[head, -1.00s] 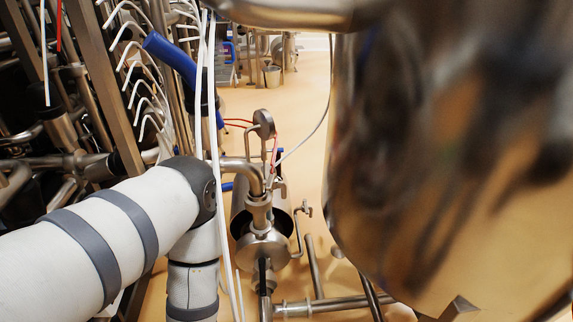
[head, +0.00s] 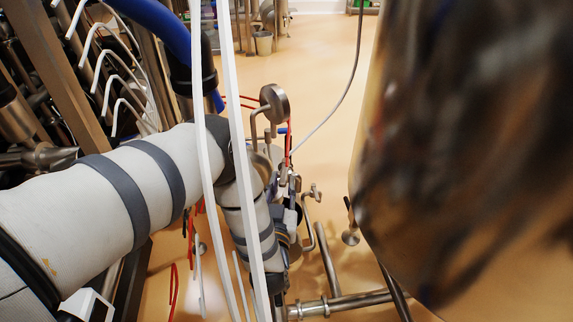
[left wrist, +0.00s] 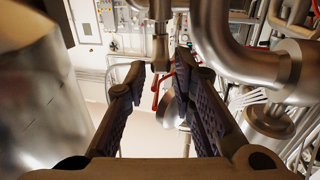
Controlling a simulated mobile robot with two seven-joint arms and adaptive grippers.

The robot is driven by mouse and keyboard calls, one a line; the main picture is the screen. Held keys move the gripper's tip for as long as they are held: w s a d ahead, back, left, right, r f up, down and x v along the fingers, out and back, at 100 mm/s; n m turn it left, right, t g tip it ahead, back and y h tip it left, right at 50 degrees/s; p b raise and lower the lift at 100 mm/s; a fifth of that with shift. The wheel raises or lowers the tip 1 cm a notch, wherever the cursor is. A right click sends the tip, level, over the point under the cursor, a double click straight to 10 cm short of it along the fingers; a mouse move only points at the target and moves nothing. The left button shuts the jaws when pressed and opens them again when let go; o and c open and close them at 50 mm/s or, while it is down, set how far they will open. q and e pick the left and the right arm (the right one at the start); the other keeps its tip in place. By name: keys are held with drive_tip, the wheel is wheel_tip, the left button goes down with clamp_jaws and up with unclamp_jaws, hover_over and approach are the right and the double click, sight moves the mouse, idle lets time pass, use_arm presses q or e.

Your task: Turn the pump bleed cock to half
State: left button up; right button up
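A small steel cock on a thin bent pipe (head: 314,193) stands beside the pump in the head view, just right of my left forearm. I take it for the pump bleed cock, but its handle angle is too small to read. My left arm reaches down over the pump and hides much of it. In the left wrist view my left gripper (left wrist: 160,70) is open, its two dark padded fingers apart. A steel stem with a short crosspiece (left wrist: 160,48) shows between the fingertips, not clearly touched. I cannot tell if it is the same cock. My right gripper is not in view.
A round gauge (head: 274,103) stands on a bent pipe behind my arm. White hoses (head: 232,150) hang in front of it. A large shiny vessel (head: 470,190) fills the right side. Floor pipes (head: 345,303) run at the bottom. Thick steel pipes (left wrist: 245,55) are close right in the wrist view.

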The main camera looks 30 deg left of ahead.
sight(286, 165)
use_arm(q)
drive_tip(key=b+x, duration=0.1)
drive_tip(key=x, duration=0.6)
drive_tip(key=shift+w+a, duration=0.15)
drive_tip(key=shift+w, duration=0.1)
drive_tip(key=shift+c, duration=0.3)
clamp_jaws()
drive_tip(key=shift+f, duration=0.1)
